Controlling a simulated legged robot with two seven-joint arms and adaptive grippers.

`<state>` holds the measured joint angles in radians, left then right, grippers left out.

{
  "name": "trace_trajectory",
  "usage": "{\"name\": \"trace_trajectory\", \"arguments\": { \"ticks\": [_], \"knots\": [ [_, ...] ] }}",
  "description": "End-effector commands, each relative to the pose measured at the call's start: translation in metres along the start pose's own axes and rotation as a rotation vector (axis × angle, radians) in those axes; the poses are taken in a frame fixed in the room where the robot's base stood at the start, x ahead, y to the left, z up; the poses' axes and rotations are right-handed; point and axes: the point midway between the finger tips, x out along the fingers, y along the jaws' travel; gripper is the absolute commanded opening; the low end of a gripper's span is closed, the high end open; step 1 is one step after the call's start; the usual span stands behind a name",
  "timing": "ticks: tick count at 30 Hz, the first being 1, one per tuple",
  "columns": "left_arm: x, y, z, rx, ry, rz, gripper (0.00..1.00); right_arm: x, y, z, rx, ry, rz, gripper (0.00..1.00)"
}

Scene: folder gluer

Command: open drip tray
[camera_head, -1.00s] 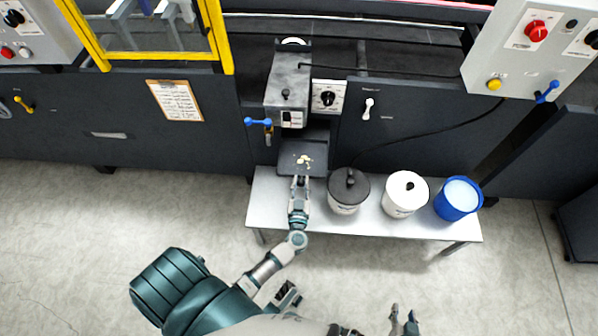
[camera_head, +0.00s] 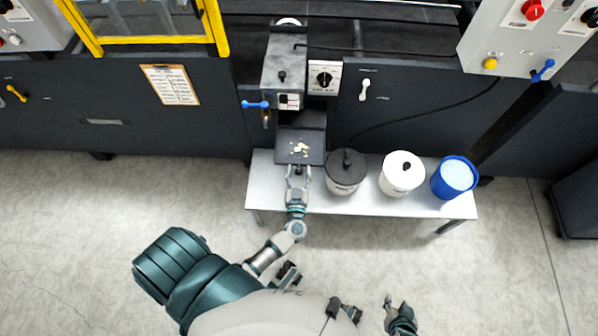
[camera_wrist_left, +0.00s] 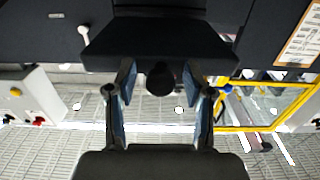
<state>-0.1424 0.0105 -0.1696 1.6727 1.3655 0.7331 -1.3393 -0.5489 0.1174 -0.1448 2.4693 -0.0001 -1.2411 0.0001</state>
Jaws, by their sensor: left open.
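The drip tray (camera_head: 312,156) is a dark, flat tray with pale scraps on it. My left gripper (camera_head: 298,171) is at the tray's front edge. In the wrist view its fingers (camera_wrist_left: 160,95) stand apart, one on each side of the knob; contact is unclear. My right gripper (camera_head: 394,303) is low in the head view, far from the tray, with its fingers apart.
On the white bench (camera_head: 268,190), right of the tray, stand a dark-lidded pot (camera_head: 344,180), a white pot (camera_head: 400,178) and a blue bucket (camera_head: 454,180). A blue-handled valve (camera_head: 256,104) is left of the glue unit. The floor before the bench is clear.

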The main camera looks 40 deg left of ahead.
Motion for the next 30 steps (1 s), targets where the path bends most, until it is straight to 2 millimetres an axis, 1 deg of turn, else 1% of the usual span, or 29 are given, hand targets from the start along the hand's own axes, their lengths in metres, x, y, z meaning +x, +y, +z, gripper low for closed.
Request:
{"name": "trace_trajectory", "arguments": {
  "ticks": [2,5,12,15,18,22,30],
  "knots": [
    [-0.004,0.0,0.0,0.0,0.0,0.0,0.52,0.0,0.0,0.0,0.0,0.001,0.0,0.4],
    [-0.018,0.0,0.001,0.0,-0.003,0.0,0.52,0.0,0.0,0.0,0.0,0.001,0.0,0.4],
    [-0.072,0.0,0.002,0.0,-0.006,0.0,0.52,-0.001,0.0,0.0,0.0,0.001,0.0,0.4],
    [-0.091,0.001,0.002,0.001,-0.005,0.0,0.52,-0.001,0.0,0.0,0.0,0.001,0.0,0.4],
    [-0.106,0.001,0.003,0.0,-0.005,0.0,0.52,0.0,0.0,0.0,0.0,0.001,0.0,0.4],
    [-0.116,0.001,0.003,0.001,-0.004,0.001,0.52,0.0,0.0,-0.001,0.0,0.001,0.0,0.4],
    [-0.119,0.001,0.002,0.0,-0.003,0.001,0.52,0.0,0.0,-0.001,0.0,0.001,0.0,0.4]
  ]
}}
